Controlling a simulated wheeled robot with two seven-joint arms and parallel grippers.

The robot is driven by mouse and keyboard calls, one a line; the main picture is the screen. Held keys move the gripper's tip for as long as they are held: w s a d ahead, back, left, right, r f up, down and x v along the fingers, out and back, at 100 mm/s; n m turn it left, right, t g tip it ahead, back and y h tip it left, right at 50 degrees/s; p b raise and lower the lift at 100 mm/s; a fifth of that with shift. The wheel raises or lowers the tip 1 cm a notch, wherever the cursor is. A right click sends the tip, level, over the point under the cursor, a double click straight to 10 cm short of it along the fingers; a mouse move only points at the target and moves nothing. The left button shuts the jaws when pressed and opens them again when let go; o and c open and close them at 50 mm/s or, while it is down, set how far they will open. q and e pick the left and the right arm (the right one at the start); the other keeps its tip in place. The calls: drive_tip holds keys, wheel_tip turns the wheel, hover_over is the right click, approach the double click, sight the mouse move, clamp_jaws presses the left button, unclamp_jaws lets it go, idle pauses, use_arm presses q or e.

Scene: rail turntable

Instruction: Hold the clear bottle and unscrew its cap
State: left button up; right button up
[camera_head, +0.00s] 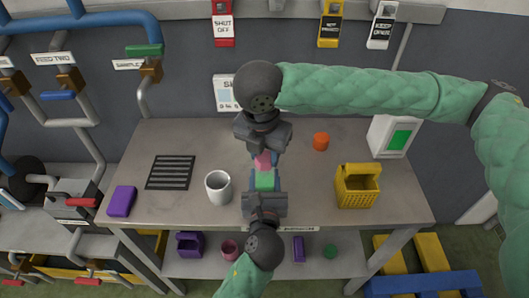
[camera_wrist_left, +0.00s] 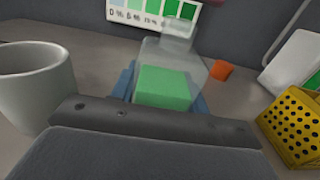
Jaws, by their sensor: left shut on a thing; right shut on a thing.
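The clear bottle (camera_head: 265,180) has green contents and stands over the table's middle. In the left wrist view the bottle (camera_wrist_left: 166,84) is upright, with a see-through shoulder and neck above the green. My left gripper (camera_head: 264,187) comes from the near side and is shut on the bottle's body. My right gripper (camera_head: 263,157) comes from above and behind, shut on a pink piece (camera_head: 262,161), apparently the cap. I cannot tell whether the pink piece touches the bottle's neck. The left wrist view shows neither the pink piece nor my right gripper.
A white mug (camera_head: 218,188) stands just left of the bottle. A black slatted mat (camera_head: 170,172) and purple block (camera_head: 121,201) lie farther left. An orange piece (camera_head: 321,141), yellow perforated basket (camera_head: 357,187) and white box with a green panel (camera_head: 393,137) stand right on the grey table (camera_head: 310,205).

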drive_tip(key=shift+r, duration=0.15)
drive_tip(key=shift+r, duration=2.35)
use_arm(q)
drive_tip(key=o, duration=1.5)
drive_tip(key=shift+c, duration=0.2)
drive_tip(key=s, duration=1.2)
